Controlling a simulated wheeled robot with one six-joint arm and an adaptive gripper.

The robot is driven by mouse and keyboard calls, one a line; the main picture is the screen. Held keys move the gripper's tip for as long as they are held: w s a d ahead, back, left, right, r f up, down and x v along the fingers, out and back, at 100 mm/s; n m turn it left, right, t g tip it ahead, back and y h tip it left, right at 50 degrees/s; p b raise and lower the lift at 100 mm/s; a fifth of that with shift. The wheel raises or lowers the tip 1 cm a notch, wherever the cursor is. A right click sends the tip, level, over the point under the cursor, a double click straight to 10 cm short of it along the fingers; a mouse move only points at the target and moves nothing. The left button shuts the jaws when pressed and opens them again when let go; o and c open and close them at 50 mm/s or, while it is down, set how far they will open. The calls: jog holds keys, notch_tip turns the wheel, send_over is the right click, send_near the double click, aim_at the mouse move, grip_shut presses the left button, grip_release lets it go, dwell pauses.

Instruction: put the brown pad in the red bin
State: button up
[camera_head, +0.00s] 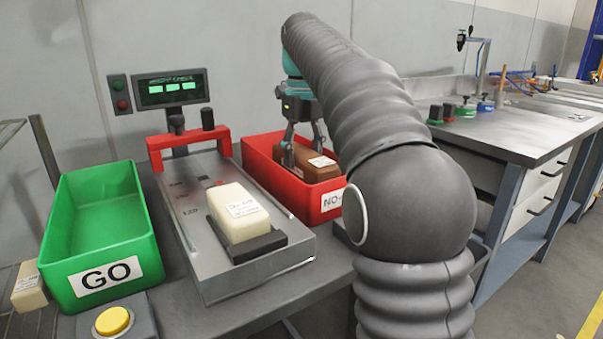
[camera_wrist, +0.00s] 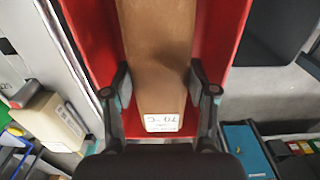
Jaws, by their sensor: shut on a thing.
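The brown pad (camera_head: 309,160) is a brown block with a white label, inside the red bin (camera_head: 262,177) marked "NO-". My gripper (camera_head: 303,158) reaches down into the bin and is shut on the pad. In the wrist view the brown pad (camera_wrist: 155,60) lies lengthwise between the two fingers of my gripper (camera_wrist: 160,95), its label near the palm. The red bin's walls (camera_wrist: 228,30) show on both sides of the pad. Whether the pad touches the bin floor is hidden.
A cream block (camera_head: 237,212) with a label sits on the grey scale (camera_head: 190,255) left of the bin. A green bin (camera_head: 100,235) marked "GO" stands empty at far left, with a yellow button (camera_head: 113,321) in front. A steel bench (camera_head: 520,135) stands at right.

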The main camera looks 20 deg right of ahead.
aim_at(303, 151)
jog(key=shift+f+b, duration=0.5)
jog(key=shift+f, duration=1.55)
jog(key=shift+f, duration=0.1)
jog(key=o, duration=1.2)
jog(key=shift+r+p, duration=0.8)
jog(key=shift+r, duration=3.05)
